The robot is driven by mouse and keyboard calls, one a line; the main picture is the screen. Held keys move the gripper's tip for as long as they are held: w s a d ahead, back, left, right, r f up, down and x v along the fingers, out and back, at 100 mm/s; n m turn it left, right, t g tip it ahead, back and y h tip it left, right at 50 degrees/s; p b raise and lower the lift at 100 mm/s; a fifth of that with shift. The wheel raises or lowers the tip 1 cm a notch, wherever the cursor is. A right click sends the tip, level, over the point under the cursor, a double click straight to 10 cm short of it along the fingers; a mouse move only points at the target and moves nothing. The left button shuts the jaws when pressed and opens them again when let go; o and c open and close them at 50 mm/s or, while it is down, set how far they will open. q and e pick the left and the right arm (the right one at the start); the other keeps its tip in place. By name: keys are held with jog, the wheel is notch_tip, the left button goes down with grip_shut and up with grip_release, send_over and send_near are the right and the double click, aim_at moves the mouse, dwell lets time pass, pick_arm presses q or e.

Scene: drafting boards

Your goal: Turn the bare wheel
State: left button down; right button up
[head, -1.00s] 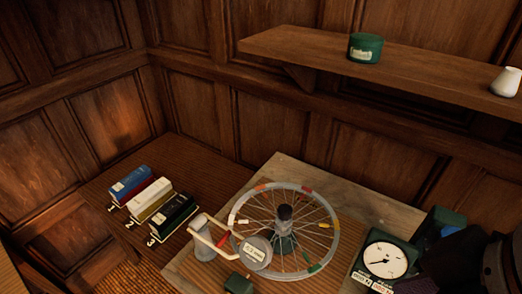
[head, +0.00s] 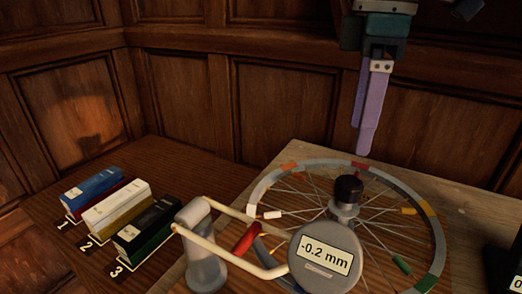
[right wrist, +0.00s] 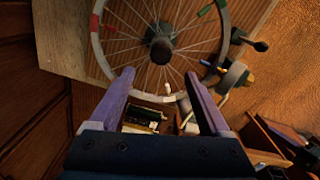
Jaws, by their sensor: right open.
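The bare wheel (head: 432,222) lies flat on its stand, a grey spoked rim with coloured marks and a black-capped hub (head: 348,188). A round gauge (head: 325,258) reading -0.2 mm covers part of its near side. My right gripper (head: 362,152) comes down from the top over the wheel's far side, its purple fingers pointing down. Whether it touches the rim is unclear. In the right wrist view the gripper (right wrist: 158,76) is open with two purple fingers apart, and the rim (right wrist: 97,42) passes just beyond them. My left gripper is not seen.
Blue, white and black boxes (head: 148,232) stand by numbers 1, 2 and 3 at the left. A grey cylinder (head: 205,268) and a pale bent frame with a red grip (head: 246,238) stand by the wheel's near left. Panelled walls close the back.

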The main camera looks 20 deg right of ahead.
aim_at(349, 181)
notch_tip(349, 181, down, 9)
jog(key=shift+s, duration=0.1)
dwell(0.3)
grip_shut()
dwell(0.5)
dwell(0.4)
